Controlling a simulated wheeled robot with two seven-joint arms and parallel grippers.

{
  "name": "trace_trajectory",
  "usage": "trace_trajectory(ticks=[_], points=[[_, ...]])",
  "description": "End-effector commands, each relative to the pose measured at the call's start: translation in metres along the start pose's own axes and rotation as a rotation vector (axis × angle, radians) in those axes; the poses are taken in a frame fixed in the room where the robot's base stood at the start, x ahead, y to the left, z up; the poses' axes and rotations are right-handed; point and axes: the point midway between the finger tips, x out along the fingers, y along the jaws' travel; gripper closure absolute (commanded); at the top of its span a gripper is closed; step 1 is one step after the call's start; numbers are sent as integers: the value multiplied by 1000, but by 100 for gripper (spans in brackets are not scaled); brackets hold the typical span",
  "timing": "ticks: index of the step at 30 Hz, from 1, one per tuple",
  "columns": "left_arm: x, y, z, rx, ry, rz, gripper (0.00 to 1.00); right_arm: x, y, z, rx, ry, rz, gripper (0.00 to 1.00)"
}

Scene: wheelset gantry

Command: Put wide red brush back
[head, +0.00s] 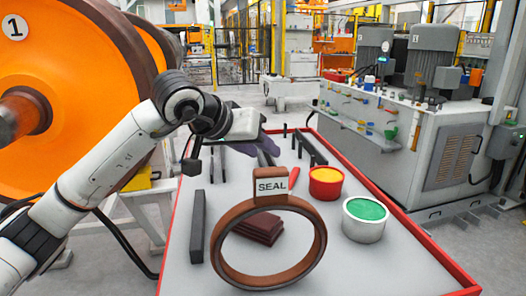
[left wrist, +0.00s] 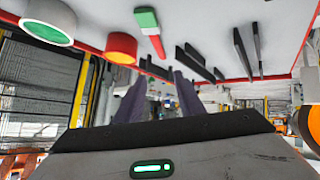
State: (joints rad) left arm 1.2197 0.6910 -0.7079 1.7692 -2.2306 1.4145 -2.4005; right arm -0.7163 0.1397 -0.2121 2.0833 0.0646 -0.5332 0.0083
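A brush with a red handle lies on the table in the left wrist view (left wrist: 155,44); its wide end looks green and white. In the head view only part of the red handle (head: 294,178) shows, and the SEAL tag hides the rest. My left gripper (head: 257,150) is above the far part of the table, beyond the red handle. In the left wrist view its two dark purple fingers (left wrist: 159,88) stand apart with nothing between them. The brush is beyond the fingertips, not touching as far as I can tell. My right gripper is not in view.
The red-rimmed table (head: 413,277) holds a brown SEAL ring (head: 232,218), dark pads (head: 258,228), a yellow-filled red pot (head: 325,190) and a green-filled white pot (head: 363,229). Several dark bars (head: 197,225) lie about. An orange wheel (head: 75,85) stands left.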

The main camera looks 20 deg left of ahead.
Motion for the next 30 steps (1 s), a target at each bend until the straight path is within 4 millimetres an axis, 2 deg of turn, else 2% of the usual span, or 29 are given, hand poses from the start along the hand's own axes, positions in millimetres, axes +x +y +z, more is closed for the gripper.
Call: trace_trajectory(ticks=[3, 9, 15, 19, 30], points=[[-28, -1, -3, 2, 7, -3, 65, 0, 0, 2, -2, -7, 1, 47], [-70, -1, -2, 2, 5, -3, 65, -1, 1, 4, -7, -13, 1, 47], [-96, -1, -1, 1, 3, -2, 65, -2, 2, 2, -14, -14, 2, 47], [-102, 0, 0, 0, 2, -2, 65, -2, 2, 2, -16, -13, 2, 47], [-103, 0, 0, 0, 1, -1, 65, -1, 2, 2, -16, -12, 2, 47]])
